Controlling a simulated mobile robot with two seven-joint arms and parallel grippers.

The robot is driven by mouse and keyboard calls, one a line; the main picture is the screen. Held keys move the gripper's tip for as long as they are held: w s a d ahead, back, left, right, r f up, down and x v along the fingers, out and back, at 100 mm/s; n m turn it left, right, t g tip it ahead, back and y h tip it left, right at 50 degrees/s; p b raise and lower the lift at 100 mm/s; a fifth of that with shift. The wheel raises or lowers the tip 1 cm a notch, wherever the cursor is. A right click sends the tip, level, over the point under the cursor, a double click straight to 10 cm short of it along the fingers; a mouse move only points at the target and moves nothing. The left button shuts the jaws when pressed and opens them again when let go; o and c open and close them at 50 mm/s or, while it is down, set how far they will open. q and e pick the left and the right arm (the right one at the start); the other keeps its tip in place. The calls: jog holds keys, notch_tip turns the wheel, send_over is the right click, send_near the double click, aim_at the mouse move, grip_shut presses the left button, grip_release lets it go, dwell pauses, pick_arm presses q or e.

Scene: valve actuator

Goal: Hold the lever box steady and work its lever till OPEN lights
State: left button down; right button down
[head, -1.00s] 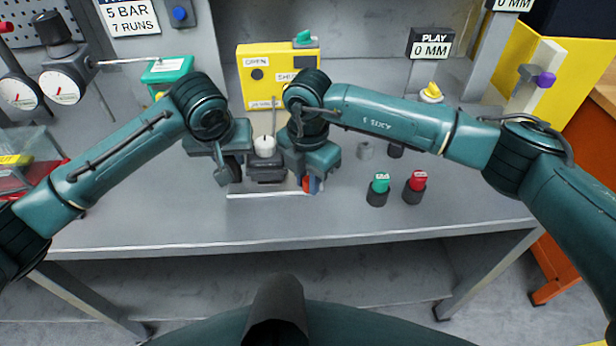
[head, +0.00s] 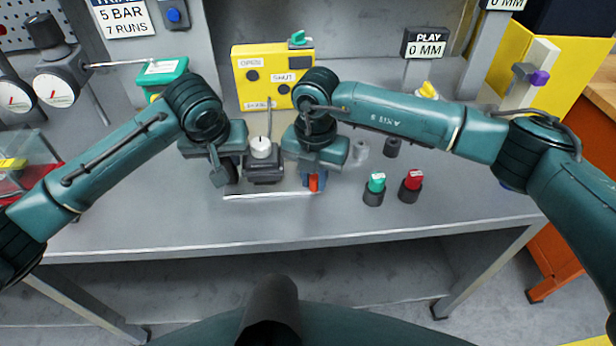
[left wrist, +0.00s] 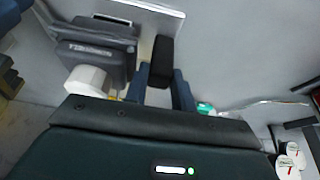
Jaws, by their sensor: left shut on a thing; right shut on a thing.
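The lever box (head: 263,172), a dark box with a white knob (head: 261,148), stands on the bench between my grippers. It also shows in the left wrist view (left wrist: 95,60). My left gripper (head: 231,178) is shut on a black grip (left wrist: 162,58) at the box's left side. My right gripper (head: 314,180) is shut on an orange-red piece (head: 314,183) to the right of the box. Its link to the box is hidden. The yellow panel (head: 297,65) behind has OPEN and SHUT labels; the round lamps by OPEN (head: 252,75) and SHUT (head: 282,88) look dark.
A green button (head: 376,182) and a red button (head: 411,181) in dark holders stand right of my right gripper. Small grey cylinders (head: 361,148) stand behind them. Gauges (head: 55,88) and a green-topped box (head: 163,70) are at the left. The bench front (head: 400,215) is clear.

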jog(key=n, duration=0.1)
jog(key=d+n, duration=0.1)
jog(key=shift+w+d+n, duration=0.25)
jog(key=shift+w+n, duration=0.15)
jog(key=n, duration=0.1)
jog(key=w+d+n, duration=0.1)
jog(key=shift+d+n, duration=0.1)
jog(key=shift+n, duration=0.3)
jog(key=n, duration=0.1)
jog(key=w+n, duration=0.1)
jog(key=shift+d+n, duration=0.3)
jog(key=shift+d, duration=0.1)
jog(key=shift+w+d+n, duration=0.15)
jog(key=shift+w+n, duration=0.3)
jog(key=shift+n, duration=0.4)
jog(key=shift+w+d+n, duration=0.15)
jog(key=shift+w+n, duration=0.3)
jog(key=shift+n, duration=0.4)
jog(key=c, duration=1.3)
grip_release()
notch_tip(320, 180, up, 12)
